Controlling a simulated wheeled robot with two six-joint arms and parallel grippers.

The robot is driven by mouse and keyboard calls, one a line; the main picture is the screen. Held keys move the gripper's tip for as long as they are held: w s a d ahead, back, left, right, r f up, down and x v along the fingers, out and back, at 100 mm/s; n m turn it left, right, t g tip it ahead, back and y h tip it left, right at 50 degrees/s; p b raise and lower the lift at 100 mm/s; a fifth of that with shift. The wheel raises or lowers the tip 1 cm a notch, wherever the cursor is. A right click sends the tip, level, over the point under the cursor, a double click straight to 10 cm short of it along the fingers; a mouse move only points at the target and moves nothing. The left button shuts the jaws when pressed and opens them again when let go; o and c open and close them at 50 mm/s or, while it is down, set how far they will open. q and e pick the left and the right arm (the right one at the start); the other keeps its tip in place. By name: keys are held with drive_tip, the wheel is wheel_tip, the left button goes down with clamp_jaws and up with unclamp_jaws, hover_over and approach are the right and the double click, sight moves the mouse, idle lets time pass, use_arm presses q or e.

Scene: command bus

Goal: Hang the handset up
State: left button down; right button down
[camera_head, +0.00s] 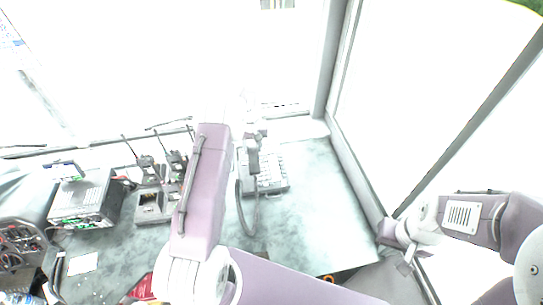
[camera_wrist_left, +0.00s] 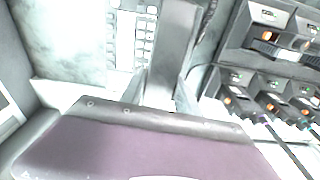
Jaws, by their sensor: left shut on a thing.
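The desk phone (camera_head: 272,180) sits on the grey-green desk, and its keypad shows in the left wrist view (camera_wrist_left: 140,35). The dark grey handset (camera_head: 253,160) is upright over the phone's left side, and it fills the upper middle of the left wrist view (camera_wrist_left: 172,50). My left gripper (camera_head: 254,134) is shut on the handset near its top, partly washed out by glare. I cannot tell whether the handset touches its cradle. Its cord (camera_head: 245,215) loops down onto the desk. My right gripper (camera_head: 405,262) hangs at the right, away from the phone; its jaw opening is unclear.
Handheld radios in chargers (camera_head: 153,205) stand left of the phone, partly behind my left arm. A grey radio unit (camera_head: 85,198) is further left. The desk (camera_head: 315,190) is clear right of the phone, up to the window frame.

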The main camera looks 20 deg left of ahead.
use_arm(q)
drive_tip(key=s+a, duration=0.2)
drive_tip(key=a, duration=0.1)
drive_tip(key=b, duration=0.5)
hover_over(246, 168)
drive_tip(key=shift+n, duration=0.4)
drive_tip(key=f, duration=0.8)
drive_tip(key=shift+s+d, duration=0.15)
drive_tip(key=shift+s, duration=0.1)
drive_tip(key=c, duration=0.8)
unclamp_jaws()
